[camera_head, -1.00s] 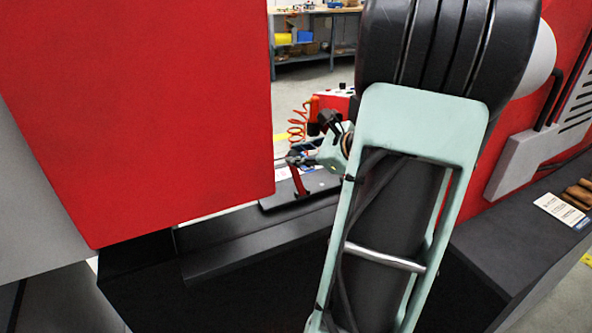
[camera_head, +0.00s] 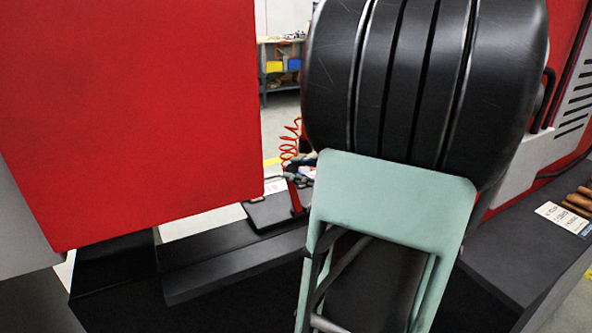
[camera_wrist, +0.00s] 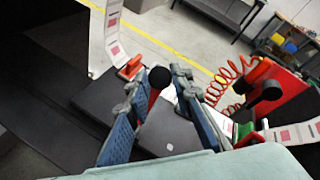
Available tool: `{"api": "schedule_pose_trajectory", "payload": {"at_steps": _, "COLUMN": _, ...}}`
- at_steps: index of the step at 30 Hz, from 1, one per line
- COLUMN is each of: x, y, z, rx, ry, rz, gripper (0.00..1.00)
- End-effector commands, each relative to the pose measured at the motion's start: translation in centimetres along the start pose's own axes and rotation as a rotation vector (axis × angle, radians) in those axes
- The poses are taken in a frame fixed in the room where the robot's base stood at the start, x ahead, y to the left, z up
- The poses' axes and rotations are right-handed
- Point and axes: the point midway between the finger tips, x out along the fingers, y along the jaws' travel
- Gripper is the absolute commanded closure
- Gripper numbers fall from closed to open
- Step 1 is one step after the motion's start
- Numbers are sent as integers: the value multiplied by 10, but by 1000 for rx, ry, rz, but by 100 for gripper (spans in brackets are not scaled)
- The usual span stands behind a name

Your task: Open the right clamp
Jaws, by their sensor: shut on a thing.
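In the wrist view my gripper (camera_wrist: 158,85) has its two blue-grey fingers on either side of a red clamp lever with a black knob (camera_wrist: 159,77) and is shut on it. A second black knob (camera_wrist: 269,94) stands by a red bracket to the right, clear of the fingers. A small red part (camera_wrist: 131,67) sits at the label strip to the left. In the head view a red lever (camera_head: 294,195) stands on the dark plate (camera_head: 268,212).
A red machine panel (camera_head: 135,115) fills the left of the head view. A red coiled hose (camera_wrist: 232,78) is behind the right knob. A white label strip (camera_wrist: 113,32) runs at the left of the wrist view. Wooden handles (camera_head: 578,203) and a card lie at far right.

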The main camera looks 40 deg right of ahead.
Motion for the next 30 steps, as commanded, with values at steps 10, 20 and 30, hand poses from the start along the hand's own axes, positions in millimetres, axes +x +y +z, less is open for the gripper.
{"api": "schedule_pose_trajectory", "payload": {"at_steps": 10, "x": 0, "y": -2, "z": 1, "rx": -1, "ry": -2, "rz": -3, "gripper": 100}}
{"api": "schedule_pose_trajectory", "payload": {"at_steps": 20, "x": 0, "y": -2, "z": 1, "rx": -1, "ry": -2, "rz": -4, "gripper": 100}}
{"api": "schedule_pose_trajectory", "payload": {"at_steps": 30, "x": 0, "y": -2, "z": 1, "rx": -1, "ry": -2, "rz": -4, "gripper": 69}}
